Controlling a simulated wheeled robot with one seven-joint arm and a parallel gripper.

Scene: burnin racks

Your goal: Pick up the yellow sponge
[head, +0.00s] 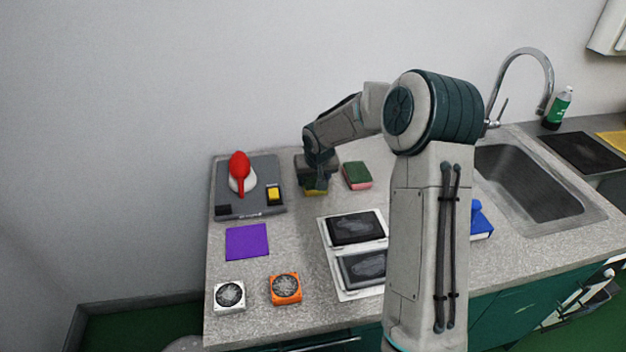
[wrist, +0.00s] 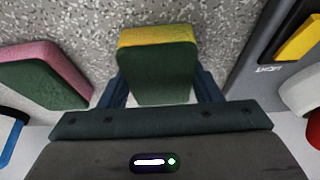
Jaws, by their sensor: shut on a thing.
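The yellow sponge (head: 315,191) has a dark green scouring side. It shows between the fingers of my gripper (head: 317,186) at the back of the counter in the head view. In the wrist view, the yellow sponge (wrist: 158,65) sits between both fingers of my gripper (wrist: 160,88), with its green face towards the camera and its yellow side at the far edge. My gripper is shut on it. I cannot tell whether the sponge touches the counter.
A pink and green sponge (head: 357,175) lies close by on the right. A purple cloth (head: 247,242), two fans and framed dark panels (head: 357,228) lie nearer. A sink (head: 530,185) is at right.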

